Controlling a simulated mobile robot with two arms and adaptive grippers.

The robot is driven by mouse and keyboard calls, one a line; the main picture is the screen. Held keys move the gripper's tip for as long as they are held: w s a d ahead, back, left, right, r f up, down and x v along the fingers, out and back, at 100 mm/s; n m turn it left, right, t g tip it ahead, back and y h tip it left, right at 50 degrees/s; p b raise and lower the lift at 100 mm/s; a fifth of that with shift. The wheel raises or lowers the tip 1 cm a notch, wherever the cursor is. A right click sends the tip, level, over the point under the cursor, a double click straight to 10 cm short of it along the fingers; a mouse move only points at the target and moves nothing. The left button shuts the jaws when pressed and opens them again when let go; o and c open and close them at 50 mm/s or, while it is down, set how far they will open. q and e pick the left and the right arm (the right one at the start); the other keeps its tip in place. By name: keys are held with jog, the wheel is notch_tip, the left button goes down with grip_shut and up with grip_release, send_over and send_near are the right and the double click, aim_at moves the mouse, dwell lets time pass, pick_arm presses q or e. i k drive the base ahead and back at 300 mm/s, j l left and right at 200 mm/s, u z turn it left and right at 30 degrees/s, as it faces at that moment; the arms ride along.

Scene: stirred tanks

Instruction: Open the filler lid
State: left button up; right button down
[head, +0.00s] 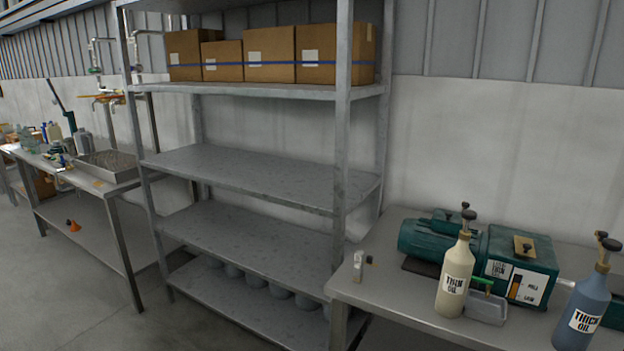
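A green machine (525,262) with a motor stands on the steel bench at the right. On its flat top is a small tan plate with a dark knob (524,246), which may be the filler lid; it looks down on the top. A black-knobbed piece also rises behind the cream bottle. A cream bottle labelled "THIN OIL" (456,280) stands in front of the machine. A blue bottle labelled "THICK OIL" (583,310) stands at the right edge. Neither of my grippers is in view.
The right bench (400,297) has a small metal tray (487,308) beside the cream bottle. A tall steel rack (255,172) with cardboard boxes (270,55) on top stands in the middle. Another bench with a sink (108,166) is at the left. An orange funnel (73,225) sits low there.

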aim_at(525, 247)
jog(key=z, duration=0.8)
